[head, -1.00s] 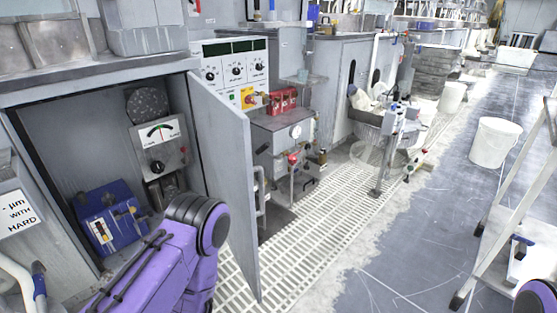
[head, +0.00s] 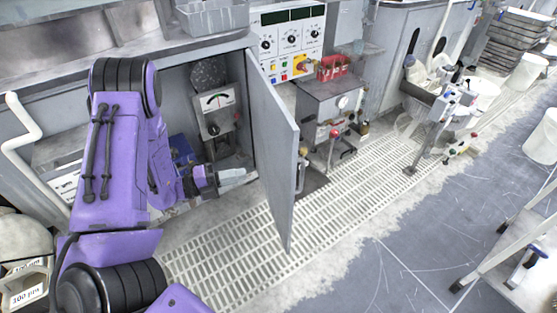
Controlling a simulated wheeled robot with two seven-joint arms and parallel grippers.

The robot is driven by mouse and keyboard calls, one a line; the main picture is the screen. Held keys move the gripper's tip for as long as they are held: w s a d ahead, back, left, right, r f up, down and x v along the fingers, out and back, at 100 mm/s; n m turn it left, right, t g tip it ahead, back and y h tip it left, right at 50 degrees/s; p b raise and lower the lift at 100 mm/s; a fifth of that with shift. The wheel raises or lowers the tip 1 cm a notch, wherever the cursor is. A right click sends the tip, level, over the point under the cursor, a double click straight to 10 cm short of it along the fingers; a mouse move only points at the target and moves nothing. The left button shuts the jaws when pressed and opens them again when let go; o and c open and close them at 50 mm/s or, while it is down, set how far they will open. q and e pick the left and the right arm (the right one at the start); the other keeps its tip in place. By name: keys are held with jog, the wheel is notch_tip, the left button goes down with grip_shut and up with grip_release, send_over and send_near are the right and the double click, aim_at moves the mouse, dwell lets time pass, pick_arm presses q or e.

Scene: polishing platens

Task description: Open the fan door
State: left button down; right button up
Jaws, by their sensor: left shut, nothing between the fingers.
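The grey fan door (head: 273,145) stands swung out from the cabinet, well open, its free edge over the floor grating. Behind it the cabinet opening shows a dark round mesh (head: 208,73), a gauge box (head: 217,107) and a blue box (head: 182,150), which is partly hidden by my arm. My left gripper (head: 246,174) is shut and empty in front of the opening, pointing right toward the inner face of the door. I cannot tell whether its tips touch the door. My right gripper is out of view.
A control panel (head: 290,42) and a grey machine with a gauge (head: 330,105) stand beyond the door. The white floor grating (head: 235,245) is clear in front. A ladder-like frame (head: 510,240) stands at the right. A white pipe (head: 14,140) runs at the left.

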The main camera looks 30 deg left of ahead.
aim_at(290, 164)
pick_arm(q)
jog(key=p+x, duration=0.1)
jog(key=x, duration=1.1)
jog(key=shift+d, duration=0.2)
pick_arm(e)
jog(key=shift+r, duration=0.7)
pick_arm(q)
jog(key=shift+w, duration=0.15)
